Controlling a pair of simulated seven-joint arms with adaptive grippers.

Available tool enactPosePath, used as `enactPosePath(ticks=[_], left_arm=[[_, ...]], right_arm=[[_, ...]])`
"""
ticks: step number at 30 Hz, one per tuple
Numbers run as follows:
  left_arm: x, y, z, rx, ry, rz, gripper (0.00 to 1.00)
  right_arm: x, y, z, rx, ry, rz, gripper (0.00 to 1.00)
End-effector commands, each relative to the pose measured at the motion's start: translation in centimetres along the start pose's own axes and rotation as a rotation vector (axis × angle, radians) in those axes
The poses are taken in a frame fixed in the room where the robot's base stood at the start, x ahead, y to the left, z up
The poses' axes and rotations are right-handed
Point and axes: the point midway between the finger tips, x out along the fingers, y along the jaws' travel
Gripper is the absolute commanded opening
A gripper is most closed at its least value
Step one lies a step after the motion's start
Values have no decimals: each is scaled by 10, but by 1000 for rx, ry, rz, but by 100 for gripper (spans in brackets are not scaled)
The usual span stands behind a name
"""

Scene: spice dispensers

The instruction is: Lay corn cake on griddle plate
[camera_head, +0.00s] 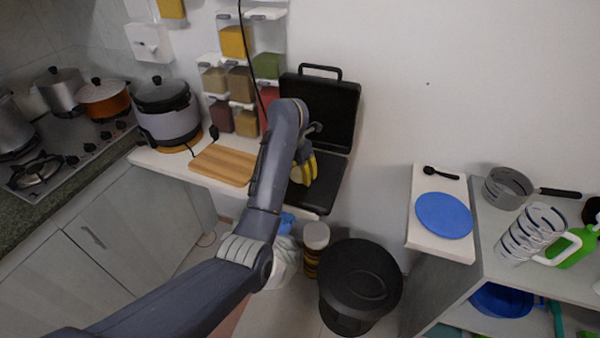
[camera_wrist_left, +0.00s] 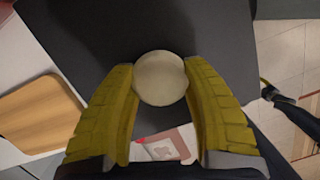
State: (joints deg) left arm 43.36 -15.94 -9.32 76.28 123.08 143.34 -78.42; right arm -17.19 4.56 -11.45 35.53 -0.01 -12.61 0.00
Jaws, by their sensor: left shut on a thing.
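A black griddle stands open against the wall. Its lid (camera_head: 322,105) is raised, and its flat dark griddle plate (camera_head: 327,185) lies below. The plate also fills the upper middle of the left wrist view (camera_wrist_left: 150,25). My left gripper (camera_head: 304,168), with yellow fingers, is over the plate. In the left wrist view the gripper (camera_wrist_left: 160,88) is shut on the corn cake (camera_wrist_left: 160,78), a pale round disc between the fingertips, with the dark plate behind it. I cannot tell how far the cake is from the plate. My arm and fingers hide the cake in the head view. My right gripper is not in view.
A wooden board (camera_head: 222,165) lies left of the griddle, beside a pot-like cooker (camera_head: 167,115). Spice dispensers (camera_head: 238,85) hang on the wall there. A black bin (camera_head: 360,285) stands below on the floor. A blue plate (camera_head: 444,215) lies on the right counter.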

Motion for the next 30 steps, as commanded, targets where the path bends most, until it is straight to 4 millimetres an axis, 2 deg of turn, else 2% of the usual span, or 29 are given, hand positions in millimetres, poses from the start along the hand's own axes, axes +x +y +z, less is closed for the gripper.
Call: enactPosePath(ticks=[5, 6, 11, 22, 30], left_arm=[[4, 0, -1, 0, 0, -1, 12], [4, 0, -1, 1, 0, 0, 54], [3, 0, -1, 0, 0, 0, 71], [-3, 1, 0, 0, -1, 2, 71], [-33, 2, 0, -1, -2, 5, 71]], right_arm=[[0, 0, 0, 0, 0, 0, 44], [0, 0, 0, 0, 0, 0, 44], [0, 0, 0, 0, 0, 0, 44], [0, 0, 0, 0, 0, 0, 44], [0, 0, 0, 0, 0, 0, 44]])
